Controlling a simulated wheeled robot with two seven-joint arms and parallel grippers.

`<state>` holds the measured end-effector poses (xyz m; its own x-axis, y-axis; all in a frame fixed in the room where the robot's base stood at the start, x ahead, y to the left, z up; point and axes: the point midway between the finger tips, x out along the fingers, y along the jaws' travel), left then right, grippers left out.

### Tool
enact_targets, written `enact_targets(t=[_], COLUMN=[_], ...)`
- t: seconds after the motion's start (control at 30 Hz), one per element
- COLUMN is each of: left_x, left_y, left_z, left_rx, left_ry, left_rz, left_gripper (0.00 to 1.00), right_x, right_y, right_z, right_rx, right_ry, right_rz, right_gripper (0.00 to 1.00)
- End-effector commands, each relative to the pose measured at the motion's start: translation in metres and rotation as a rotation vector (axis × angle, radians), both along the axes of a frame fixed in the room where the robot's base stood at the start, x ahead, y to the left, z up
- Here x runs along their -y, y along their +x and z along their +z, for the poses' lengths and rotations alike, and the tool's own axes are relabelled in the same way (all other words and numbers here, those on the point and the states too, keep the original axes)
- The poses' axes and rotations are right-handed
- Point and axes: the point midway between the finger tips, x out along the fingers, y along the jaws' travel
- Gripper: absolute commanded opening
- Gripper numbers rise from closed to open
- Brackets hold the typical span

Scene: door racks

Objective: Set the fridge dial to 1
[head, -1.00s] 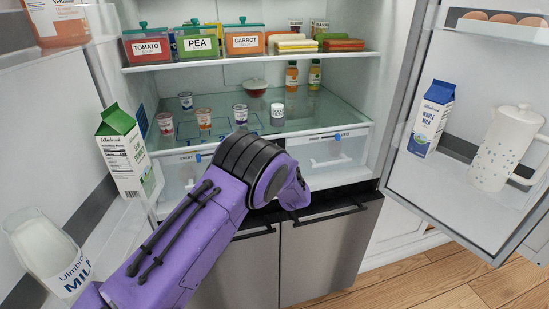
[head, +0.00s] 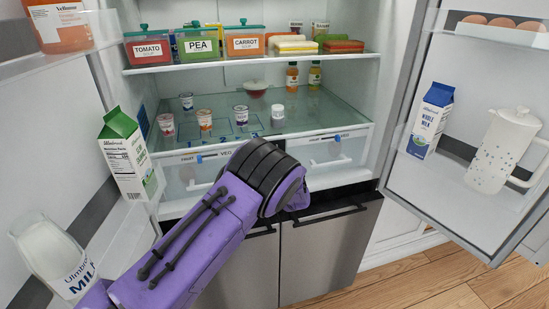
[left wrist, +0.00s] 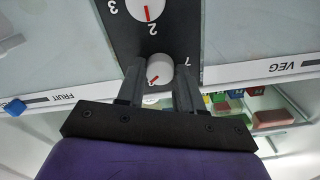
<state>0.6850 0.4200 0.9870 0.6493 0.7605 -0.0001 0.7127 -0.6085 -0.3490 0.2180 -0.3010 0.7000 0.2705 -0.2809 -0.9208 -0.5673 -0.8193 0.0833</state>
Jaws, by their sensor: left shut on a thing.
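The left wrist view shows a dark dial panel (left wrist: 118,48) with two white round dials, picture upside down. My left gripper (left wrist: 160,84) is shut on the nearer dial (left wrist: 160,67), with a finger on either side of it. This dial's red pointer slants down to the left in that view, toward a mark partly hidden near the fingers; a 7 stands to its right. The other dial (left wrist: 146,8) is above, cut by the frame edge, with a red pointer straight down toward a 2. In the head view my left forearm covers the gripper and dials. My right gripper is not in view.
The fridge doors stand open on both sides, with a green-topped carton (head: 122,152) on the left and a blue milk carton (head: 430,118) and white pitcher (head: 497,148) on the right. FRUIT and VEG drawers flank my arm. Cups stand on the glass shelf (head: 235,112).

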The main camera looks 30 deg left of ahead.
Motion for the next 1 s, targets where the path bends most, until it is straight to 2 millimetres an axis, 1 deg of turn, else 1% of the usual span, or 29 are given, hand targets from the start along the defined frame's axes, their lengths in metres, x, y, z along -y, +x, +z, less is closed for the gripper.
enact_targets(t=[0.2,0.5,0.73,1.0], left_x=[0.0008,0.0004,0.0004,0.0003], left_y=[0.0006,0.0004,0.0003,0.0002], left_z=[0.001,0.001,0.0007,0.0007], left_rx=[-0.153,-0.336,-0.429,-0.48], left_ry=[0.132,0.289,0.369,0.412], left_rz=[-0.004,-0.003,-0.002,-0.002], left_gripper=[0.06,0.06,0.06,0.06], right_x=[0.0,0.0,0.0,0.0], right_y=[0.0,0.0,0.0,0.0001], right_z=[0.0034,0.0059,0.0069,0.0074], right_rx=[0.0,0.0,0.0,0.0], right_ry=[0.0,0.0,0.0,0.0], right_rz=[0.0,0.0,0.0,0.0], right_gripper=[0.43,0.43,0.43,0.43])
